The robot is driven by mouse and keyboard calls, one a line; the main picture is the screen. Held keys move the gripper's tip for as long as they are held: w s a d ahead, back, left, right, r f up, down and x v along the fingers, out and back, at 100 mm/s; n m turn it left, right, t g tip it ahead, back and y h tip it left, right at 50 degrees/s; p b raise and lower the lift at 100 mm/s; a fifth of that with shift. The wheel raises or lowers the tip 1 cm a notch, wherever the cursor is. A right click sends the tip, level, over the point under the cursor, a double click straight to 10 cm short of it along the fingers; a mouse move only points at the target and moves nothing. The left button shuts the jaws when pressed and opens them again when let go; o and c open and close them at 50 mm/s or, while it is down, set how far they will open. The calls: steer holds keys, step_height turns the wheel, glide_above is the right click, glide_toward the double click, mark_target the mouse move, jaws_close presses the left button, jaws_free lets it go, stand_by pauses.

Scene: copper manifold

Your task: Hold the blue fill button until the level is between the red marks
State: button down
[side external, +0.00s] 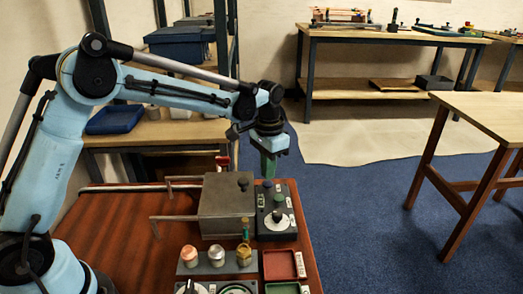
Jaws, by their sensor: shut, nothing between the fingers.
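My gripper (268,176) points straight down with its green fingers shut and empty. It is at the back edge of a dark control box (288,232), over or just behind it; I cannot tell whether the fingertips touch anything. The box carries a white round dial with a black knob (278,217) and a small green part near the gripper. A grey metal block (226,208) stands directly left of the box. I cannot make out a blue fill button, a level or red marks; they are hidden or too small here.
On the red-brown bench (120,215), a rack (200,268) holds several metal-capped pieces in front of the block. A red tray (284,264) and a green tray lie at the front right. Bent metal pipes run left from the block. Blue floor lies open to the right.

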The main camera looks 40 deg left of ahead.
mark_target(267, 182)
steer(key=shift+f, duration=1.1)
stand_by(0.7)
steer(key=shift+r, duration=0.1)
stand_by(0.7)
step_height(267, 182, up, 8)
stand_by(0.9)
